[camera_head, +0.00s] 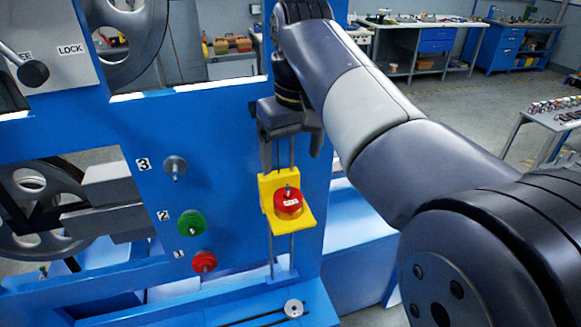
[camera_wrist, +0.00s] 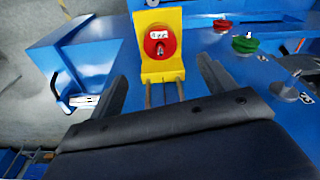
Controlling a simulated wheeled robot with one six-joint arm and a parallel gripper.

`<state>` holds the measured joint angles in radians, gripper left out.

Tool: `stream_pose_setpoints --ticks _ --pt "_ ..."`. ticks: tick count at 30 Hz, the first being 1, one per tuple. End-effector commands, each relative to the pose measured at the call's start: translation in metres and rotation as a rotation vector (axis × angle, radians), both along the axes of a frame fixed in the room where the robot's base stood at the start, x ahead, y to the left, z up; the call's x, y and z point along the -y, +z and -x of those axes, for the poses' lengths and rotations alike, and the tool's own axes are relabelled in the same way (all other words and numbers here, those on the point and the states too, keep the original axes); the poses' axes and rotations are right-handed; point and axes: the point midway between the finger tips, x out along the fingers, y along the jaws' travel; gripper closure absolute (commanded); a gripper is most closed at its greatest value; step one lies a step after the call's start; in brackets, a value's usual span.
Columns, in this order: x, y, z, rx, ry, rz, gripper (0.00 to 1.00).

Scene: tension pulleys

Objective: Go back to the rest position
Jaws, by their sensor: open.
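My gripper (camera_head: 290,148) is above the yellow bracket (camera_head: 267,190) in the head view, pointing down, with its fingers on either side of the thin vertical rods. It is open and holds nothing; the wrist view shows the fingers apart (camera_wrist: 163,88). The bracket carries a red disc (camera_head: 288,202) with a pale label and a small pin on top. The bracket (camera_wrist: 158,19) and the red disc (camera_wrist: 160,41) lie beyond the fingertips in the wrist view, apart from them.
The blue machine panel (camera_head: 225,130) bears a red knob (camera_head: 204,262) at 1, a green knob (camera_head: 191,223) at 2 and a grey peg (camera_head: 175,167) at 3. A lever (camera_head: 33,73) is at upper left. Workbenches (camera_head: 400,40) stand far behind, with open floor before them.

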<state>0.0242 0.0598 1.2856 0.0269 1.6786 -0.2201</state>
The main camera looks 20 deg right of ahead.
Motion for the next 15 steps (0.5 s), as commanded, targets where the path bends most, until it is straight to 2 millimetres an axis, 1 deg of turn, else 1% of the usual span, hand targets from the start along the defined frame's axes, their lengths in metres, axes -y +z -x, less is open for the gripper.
stream_pose_setpoints --ticks 3,10,13,15 --pt "0.000 0.004 0.001 0.000 0.000 0.000 0.22" --pt "0.000 0.004 0.001 0.000 0.000 0.000 0.22" --pt "0.000 0.000 0.000 -0.002 0.000 0.000 0.22" --pt "0.000 -0.007 0.000 -0.002 0.000 -0.001 0.22"
